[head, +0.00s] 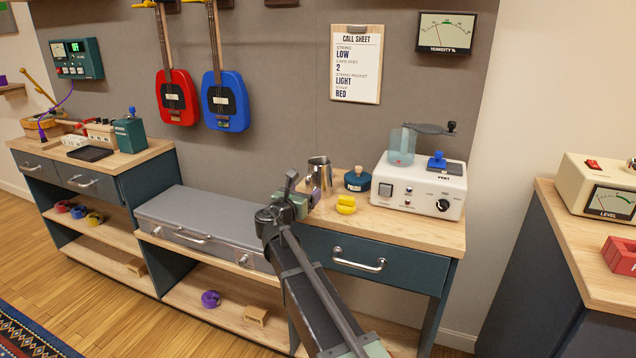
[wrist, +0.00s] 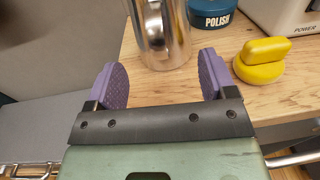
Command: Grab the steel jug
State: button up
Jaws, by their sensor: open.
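The steel jug (head: 320,174) is a shiny metal pitcher standing upright on the wooden top of the right-hand bench. In the wrist view the jug (wrist: 160,35) is just beyond my fingertips, roughly centred between them, with its top cut off by the frame. My gripper (wrist: 160,82) is open, with two purple pads spread wide and nothing between them. In the head view my gripper (head: 307,197) is beside the jug at its near left, close to bench-top height.
A yellow object (wrist: 260,62) and a blue polish tin (head: 357,180) stand right of the jug. A white machine (head: 419,188) stands further right. A grey case (head: 205,222) lies on the lower surface to the left. The wall is close behind.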

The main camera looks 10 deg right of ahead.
aim_at(308, 187)
jog(key=x, duration=0.5)
jog(key=shift+r, duration=0.1)
grip_shut()
dwell(0.3)
